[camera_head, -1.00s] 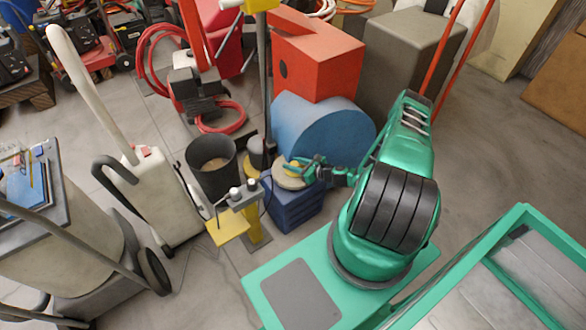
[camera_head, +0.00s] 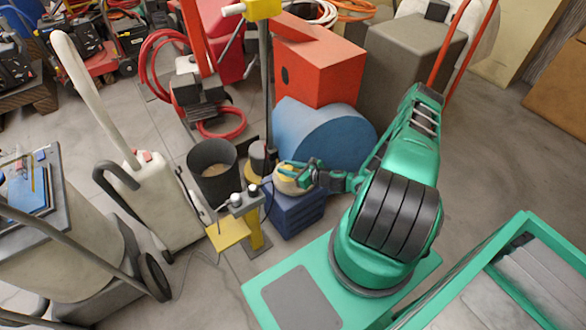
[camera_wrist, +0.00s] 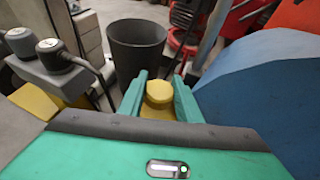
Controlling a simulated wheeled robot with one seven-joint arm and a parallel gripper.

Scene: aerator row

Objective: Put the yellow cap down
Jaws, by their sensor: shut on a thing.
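The yellow cap (camera_wrist: 158,91) sits between the two green fingers of my gripper (camera_wrist: 160,83) in the wrist view, with its round top showing. My gripper (camera_head: 288,168) is shut on it. In the head view, the yellow cap (camera_head: 290,180) shows partly under the fingers as a pale yellow round piece. It is over or on the dark blue block (camera_head: 293,212). The fingers and the viewing angle hide its underside, so I cannot tell whether it touches the block.
A black bin (camera_head: 213,172) stands left of my gripper. A yellow stand with grey knobs (camera_head: 242,220) is close at the front left. A blue drum (camera_head: 325,135) and a red box (camera_head: 320,70) stand behind. Grey floor is open at the far right.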

